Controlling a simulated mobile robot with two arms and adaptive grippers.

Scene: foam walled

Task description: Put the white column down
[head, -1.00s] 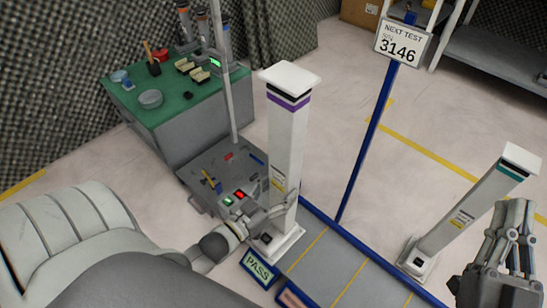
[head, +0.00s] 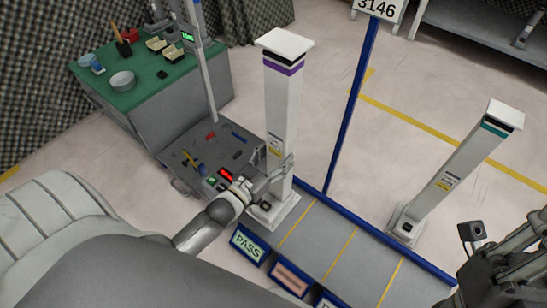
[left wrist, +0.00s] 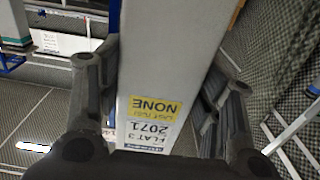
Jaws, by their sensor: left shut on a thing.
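The white column with a purple band (head: 282,105) stands upright in the head view, its square base (head: 274,212) at the left end of the grey lane platform (head: 318,240). I cannot tell if the base touches the platform. My left gripper (head: 272,182) is shut on its lower shaft. In the left wrist view the column's labelled face (left wrist: 155,75) lies between the fingers of my left gripper (left wrist: 155,110). My right gripper (head: 512,265) is at the lower right edge, partly cut off; its jaw state is unclear.
A blue signpost (head: 350,110) rises behind the platform. A grey bench with tools (head: 200,150) and a green table (head: 140,75) are at left. Blue-framed signs, one reading PASS (head: 247,244), line the front.

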